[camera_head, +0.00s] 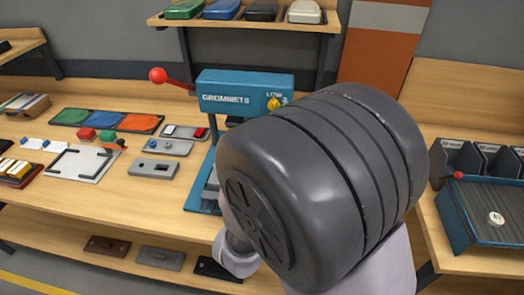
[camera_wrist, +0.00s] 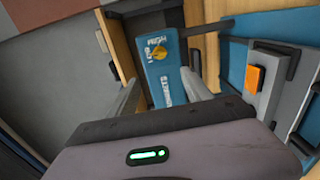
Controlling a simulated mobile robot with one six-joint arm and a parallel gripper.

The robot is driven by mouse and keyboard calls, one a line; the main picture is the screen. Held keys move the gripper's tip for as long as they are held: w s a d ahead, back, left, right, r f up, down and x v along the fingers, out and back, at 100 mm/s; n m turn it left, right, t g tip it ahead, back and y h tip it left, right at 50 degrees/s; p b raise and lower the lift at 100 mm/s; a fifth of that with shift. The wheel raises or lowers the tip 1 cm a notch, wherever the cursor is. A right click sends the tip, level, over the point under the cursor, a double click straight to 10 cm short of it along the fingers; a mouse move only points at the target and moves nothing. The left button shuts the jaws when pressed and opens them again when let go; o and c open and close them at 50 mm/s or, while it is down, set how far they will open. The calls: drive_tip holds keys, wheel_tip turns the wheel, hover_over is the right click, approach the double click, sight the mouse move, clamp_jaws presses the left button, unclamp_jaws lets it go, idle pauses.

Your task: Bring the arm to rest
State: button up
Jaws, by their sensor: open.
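My arm fills the middle and lower right of the head view, with a large dark joint and a pale link below it. My gripper is hidden there. In the wrist view my gripper (camera_wrist: 163,92) is open, with its grey fingers spread and nothing seen held between them. Beyond the fingers is the blue grommet press (camera_wrist: 160,68) with a yellow knob. In the head view the press (camera_head: 240,88), with a red ball lever at its left, stands behind my arm joint, which hides part of it.
The wooden bench (camera_head: 105,200) holds coloured pads, small blocks and a white board (camera_head: 82,163) at left. A blue tray (camera_head: 490,225) and dark bins (camera_head: 480,158) stand at right. A shelf (camera_head: 245,22) with several cases hangs above. An orange button (camera_wrist: 254,79) lies right of the fingers.

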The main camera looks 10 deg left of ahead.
drive_tip(key=s+d+r+m+g+y+b, duration=0.25)
drive_tip(key=d+m+g, duration=0.25)
drive_tip(key=d+m, duration=0.5)
drive_tip(key=s+d+f+m+g, duration=0.1)
drive_tip(key=s+d+m+g, duration=0.2)
drive_tip(key=s+m, duration=0.3)
drive_tip(key=s+d+f+m+g, duration=0.1)
drive_tip(key=s+d+m+g, duration=0.2)
drive_tip(key=s, duration=1.2)
drive_tip(key=m+g+b, duration=0.1)
drive_tip(key=m, duration=0.2)
drive_tip(key=shift+d+f, duration=0.2)
